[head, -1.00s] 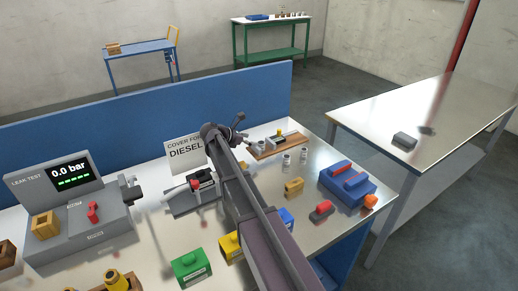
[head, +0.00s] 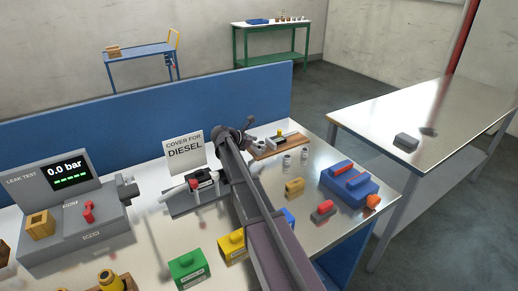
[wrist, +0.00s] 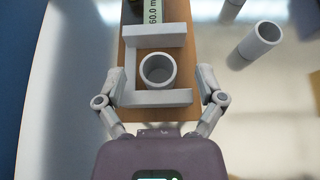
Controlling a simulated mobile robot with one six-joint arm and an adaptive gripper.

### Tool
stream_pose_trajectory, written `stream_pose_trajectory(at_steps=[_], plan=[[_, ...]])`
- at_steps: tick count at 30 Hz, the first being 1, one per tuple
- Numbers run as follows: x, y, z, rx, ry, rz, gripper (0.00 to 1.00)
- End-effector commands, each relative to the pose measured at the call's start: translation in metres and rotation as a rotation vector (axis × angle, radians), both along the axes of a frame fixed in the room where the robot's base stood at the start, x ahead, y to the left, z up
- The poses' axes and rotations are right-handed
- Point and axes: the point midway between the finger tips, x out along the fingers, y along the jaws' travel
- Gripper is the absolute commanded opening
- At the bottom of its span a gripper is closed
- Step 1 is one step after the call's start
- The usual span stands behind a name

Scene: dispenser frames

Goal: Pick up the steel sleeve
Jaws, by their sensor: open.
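A grey steel sleeve (wrist: 158,69), a short open tube, stands upright inside a grey C-shaped holder (wrist: 160,98) on a wooden board (wrist: 137,58) in the wrist view. The holder's open side faces right. My gripper (wrist: 160,82) is open and empty, with one finger left and one right of the holder and sleeve in the picture. I cannot tell how far above them it is. Two more grey sleeves, a nearer one (wrist: 257,42) and a farther one (wrist: 231,9), stand right of the board. In the head view my gripper (head: 240,133) is beside the board (head: 276,149).
A green "60.0 m" display (wrist: 154,12) sits behind the holder. The blue partition (head: 130,107) runs along the back of the table. A yellow block (head: 294,187) and a blue fixture (head: 348,184) stand to the right. The leak tester (head: 70,215) is at left.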

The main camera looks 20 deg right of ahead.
Motion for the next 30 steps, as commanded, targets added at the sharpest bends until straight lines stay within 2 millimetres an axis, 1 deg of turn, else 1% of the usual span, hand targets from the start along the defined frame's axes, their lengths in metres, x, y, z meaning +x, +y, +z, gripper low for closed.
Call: stream_pose_trajectory(at_steps=[3, 5, 6, 8, 9, 11, 12, 23, 30], plan=[[0.0000, 0.0001, 0.0000, 0.000, 0.000, 0.000, 0.88], [0.0000, 0.0001, 0.0000, 0.000, 0.000, 0.000, 0.70], [0.0000, 0.0001, 0.0000, 0.000, 0.000, 0.000, 0.58], [0.0000, 0.0001, 0.0000, 0.000, 0.000, 0.000, 0.40], [0.0000, 0.0001, 0.0000, 0.000, 0.000, 0.000, 0.29], [0.0000, 0.0001, 0.0000, 0.000, 0.000, 0.000, 0.11], [0.0000, 0.0001, 0.0000, 0.000, 0.000, 0.000, 0.00], [-0.0001, 0.0001, 0.0005, 0.001, 0.000, 0.000, 0.00], [-0.0001, 0.0003, 0.0085, 0.000, 0.000, 0.000, 0.00]])
